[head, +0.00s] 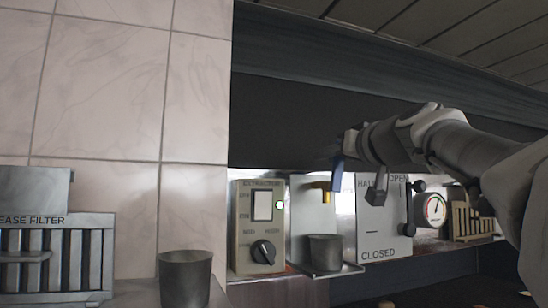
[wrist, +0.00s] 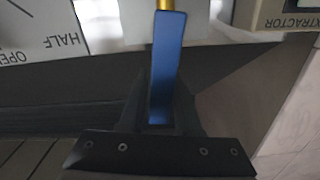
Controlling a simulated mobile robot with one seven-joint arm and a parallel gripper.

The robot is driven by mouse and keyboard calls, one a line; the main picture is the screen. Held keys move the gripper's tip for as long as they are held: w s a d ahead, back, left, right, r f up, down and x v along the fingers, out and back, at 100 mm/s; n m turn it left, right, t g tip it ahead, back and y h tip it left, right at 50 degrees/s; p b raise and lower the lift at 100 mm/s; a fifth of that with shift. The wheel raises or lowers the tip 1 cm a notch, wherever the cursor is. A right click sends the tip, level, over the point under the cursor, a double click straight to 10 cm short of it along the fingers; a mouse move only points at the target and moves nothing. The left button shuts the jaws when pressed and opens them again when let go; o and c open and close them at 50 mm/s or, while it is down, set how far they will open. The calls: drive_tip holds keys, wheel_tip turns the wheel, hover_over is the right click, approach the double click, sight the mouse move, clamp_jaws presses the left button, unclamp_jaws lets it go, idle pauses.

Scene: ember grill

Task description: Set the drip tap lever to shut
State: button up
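The drip tap has a brass body (head: 326,194) above a small metal cup, and a long blue lever (head: 337,172). The lever stands up from the tap, slightly tilted in the head view. In the wrist view the blue lever (wrist: 165,70) runs from the brass part (wrist: 165,4) at the top down to my gripper (wrist: 158,105). My gripper is at the lever's free end, with dark finger parts showing on both sides of it. The lever hides the space between the fingertips, so I cannot tell whether they are shut on it.
A panel marked HALF, OPEN and CLOSED (head: 377,234) with a dark handle stands right of the tap. An extractor box (head: 244,240) with a knob is on the left. The cup (head: 324,252) stands under the tap. The dark hood (head: 290,130) overhangs closely.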

clamp_jaws()
idle(1.1)
